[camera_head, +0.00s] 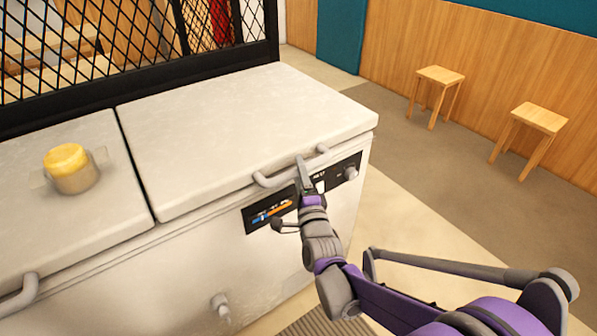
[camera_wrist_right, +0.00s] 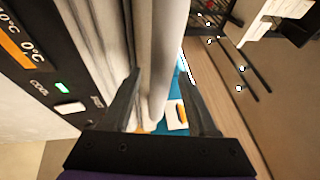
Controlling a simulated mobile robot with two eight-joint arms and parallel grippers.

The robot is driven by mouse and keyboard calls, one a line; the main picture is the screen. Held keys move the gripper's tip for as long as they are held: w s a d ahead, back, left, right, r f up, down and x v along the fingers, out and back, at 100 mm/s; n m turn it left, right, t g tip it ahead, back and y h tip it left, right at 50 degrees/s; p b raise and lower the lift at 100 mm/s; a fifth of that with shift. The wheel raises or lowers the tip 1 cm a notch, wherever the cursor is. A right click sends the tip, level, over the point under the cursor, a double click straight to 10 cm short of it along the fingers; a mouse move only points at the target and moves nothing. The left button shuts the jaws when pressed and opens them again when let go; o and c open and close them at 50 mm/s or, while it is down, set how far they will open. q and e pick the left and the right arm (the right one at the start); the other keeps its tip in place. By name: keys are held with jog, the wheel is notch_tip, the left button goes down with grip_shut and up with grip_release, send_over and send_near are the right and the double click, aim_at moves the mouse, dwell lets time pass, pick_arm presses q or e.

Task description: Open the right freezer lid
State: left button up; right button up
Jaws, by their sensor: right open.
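The right freezer lid (camera_head: 240,130) is white and lies shut on the chest freezer. Its grey bar handle (camera_head: 262,180) sticks out along the front edge, and part of it is hidden by my gripper. My right gripper (camera_head: 303,168) is at this handle. In the right wrist view the handle bar (camera_wrist_right: 160,55) runs between the two open fingers of my right gripper (camera_wrist_right: 160,100). I cannot tell whether either finger touches the bar. My left gripper is not in view.
A jar with a yellow top (camera_head: 68,172) stands on the closed left lid (camera_head: 50,225), which has its own handle (camera_head: 20,298). A black mesh partition (camera_head: 120,45) rises behind the freezer. A control panel (camera_head: 270,210) sits below the right handle. Two wooden stools (camera_head: 440,76) stand by the far wall.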

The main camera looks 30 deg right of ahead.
jog(key=shift+w+d, duration=0.1)
jog(key=shift+w, duration=0.05)
grip_shut()
dwell(1.4)
